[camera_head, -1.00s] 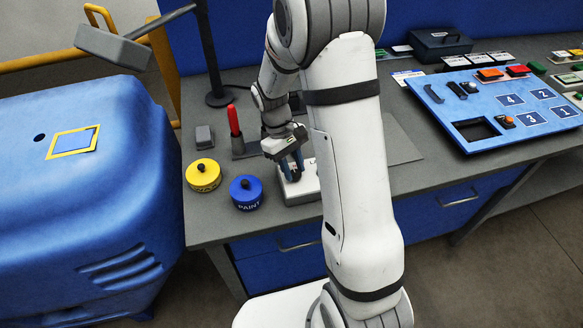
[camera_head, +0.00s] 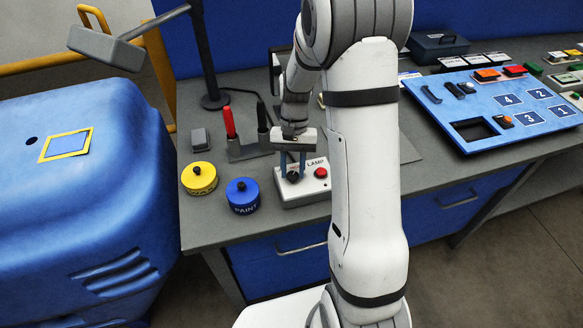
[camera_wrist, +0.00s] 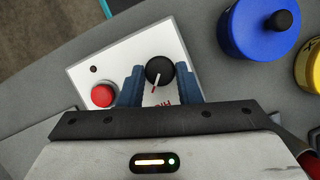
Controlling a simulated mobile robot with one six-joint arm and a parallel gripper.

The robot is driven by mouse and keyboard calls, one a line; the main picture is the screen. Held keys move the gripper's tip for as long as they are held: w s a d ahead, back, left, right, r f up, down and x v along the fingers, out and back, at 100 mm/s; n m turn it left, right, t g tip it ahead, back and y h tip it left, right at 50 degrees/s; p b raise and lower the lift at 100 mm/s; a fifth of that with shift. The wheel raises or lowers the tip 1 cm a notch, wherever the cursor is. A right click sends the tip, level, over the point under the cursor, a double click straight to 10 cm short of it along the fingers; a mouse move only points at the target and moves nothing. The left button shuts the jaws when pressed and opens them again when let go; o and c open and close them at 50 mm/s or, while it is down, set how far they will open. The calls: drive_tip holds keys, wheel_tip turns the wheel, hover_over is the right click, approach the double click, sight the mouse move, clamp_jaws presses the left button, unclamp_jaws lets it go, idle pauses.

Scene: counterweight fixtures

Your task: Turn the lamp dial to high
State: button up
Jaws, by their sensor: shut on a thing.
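The lamp box (camera_head: 304,190) is a pale box marked LAMP near the front edge of the bench. It carries a black dial (camera_head: 293,177) and a red button (camera_head: 320,172). In the wrist view the round black dial (camera_wrist: 159,71) has a white pointer line slanting toward the gripper's palm, beside partly hidden lettering. My gripper (camera_head: 292,168) points down over the box, and its blue fingers (camera_wrist: 160,84) are shut on the dial, one on each side. The red button (camera_wrist: 103,95) is beside the left finger in the wrist view. Most dial markings are hidden by the gripper.
A blue PAINT pot (camera_head: 243,196) and a yellow pot (camera_head: 199,178) stand left of the box. A holder with a red-handled tool (camera_head: 229,122) is behind. A lamp post (camera_head: 206,50) rises at the back left. A blue numbered panel (camera_head: 490,108) lies right.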

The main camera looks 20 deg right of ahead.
drive_tip(key=shift+m, duration=0.4)
drive_tip(key=o, duration=1)
drive_tip(key=shift+c, duration=0.2)
drive_tip(key=b+v, duration=0.1)
drive_tip(key=v, duration=0.7)
drive_tip(key=shift+s+d, duration=0.1)
drive_tip(key=shift+s, duration=0.05)
